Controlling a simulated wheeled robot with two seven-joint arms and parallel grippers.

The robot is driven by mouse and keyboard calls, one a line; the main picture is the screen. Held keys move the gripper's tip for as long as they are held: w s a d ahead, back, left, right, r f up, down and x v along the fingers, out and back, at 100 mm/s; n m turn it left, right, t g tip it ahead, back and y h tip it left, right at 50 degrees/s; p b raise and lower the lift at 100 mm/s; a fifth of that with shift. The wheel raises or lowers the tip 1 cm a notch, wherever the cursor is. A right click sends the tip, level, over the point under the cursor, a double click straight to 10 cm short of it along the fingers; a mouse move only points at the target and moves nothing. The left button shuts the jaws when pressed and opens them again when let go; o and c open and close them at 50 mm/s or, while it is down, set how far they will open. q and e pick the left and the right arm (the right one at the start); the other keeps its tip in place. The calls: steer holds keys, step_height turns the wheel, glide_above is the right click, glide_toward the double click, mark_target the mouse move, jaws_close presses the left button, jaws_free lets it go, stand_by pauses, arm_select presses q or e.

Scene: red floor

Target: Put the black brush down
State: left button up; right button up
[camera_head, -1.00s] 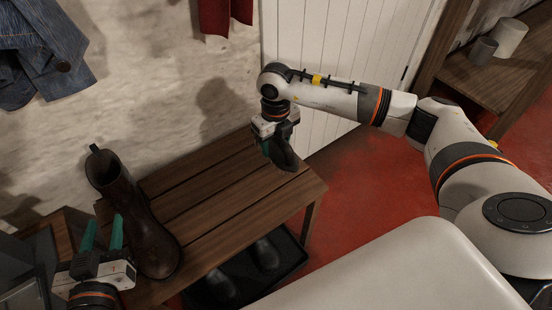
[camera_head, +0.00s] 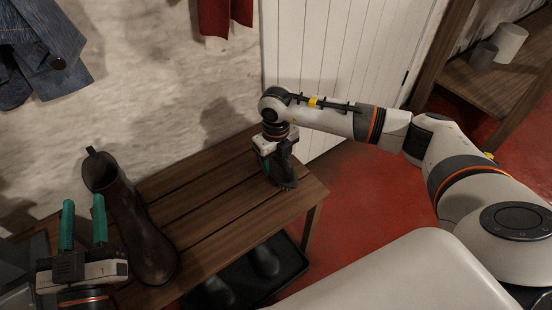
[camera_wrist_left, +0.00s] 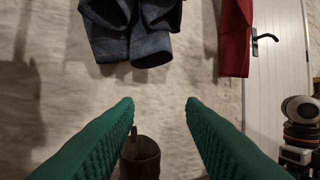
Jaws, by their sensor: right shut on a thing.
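The black brush (camera_head: 285,168) is in my right gripper (camera_head: 270,160) at the right end of the wooden bench (camera_head: 215,200). The gripper points down and is shut on the brush. The brush is low over the bench top; I cannot tell whether it touches the wood. My left gripper (camera_head: 84,225) is open and empty at the lower left, beside the brown boot. Its green fingers stand apart in the left wrist view (camera_wrist_left: 160,110).
A brown boot (camera_head: 135,220) stands on the left part of the bench, and its top shows in the left wrist view (camera_wrist_left: 140,158). Dark shoes (camera_head: 264,262) sit on a black tray below. The middle of the bench is clear. A white door (camera_head: 330,60) is behind.

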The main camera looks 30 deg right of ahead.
steer(key=o, duration=1)
